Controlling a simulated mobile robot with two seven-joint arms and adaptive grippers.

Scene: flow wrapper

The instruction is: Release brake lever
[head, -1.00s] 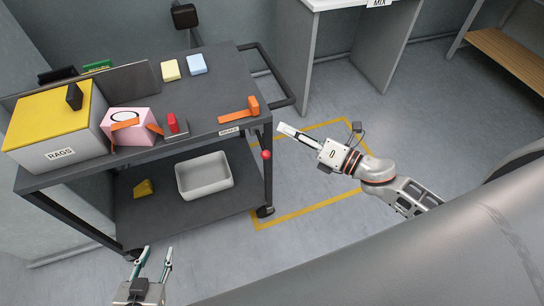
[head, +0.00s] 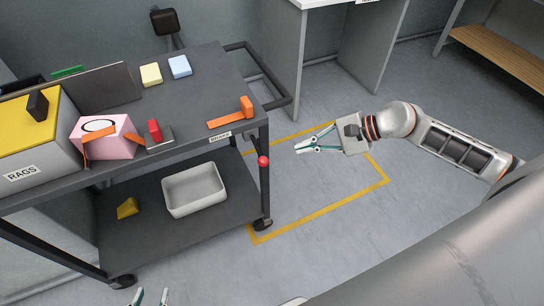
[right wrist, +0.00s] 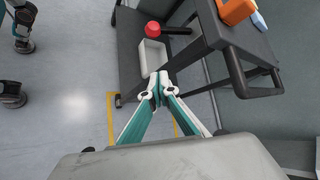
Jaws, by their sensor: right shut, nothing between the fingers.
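The brake lever shows as a red ball knob (head: 263,161) at the cart's right front corner, below a label reading BRAKE (head: 220,137). In the right wrist view the red knob (right wrist: 152,28) sits on a dark rod, above and beyond my fingertips. My right gripper (head: 298,147) is shut and empty, to the right of the knob and apart from it; its teal fingers (right wrist: 158,92) meet in the right wrist view. My left gripper (head: 151,296) shows only two spread fingertips at the bottom edge.
The dark two-shelf cart (head: 190,105) carries a rags box (head: 40,160), a pink box (head: 107,140), an orange tool (head: 232,115) and sponges. A grey bin (head: 195,189) stands on the lower shelf. Yellow floor tape (head: 330,207) marks clear floor at right.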

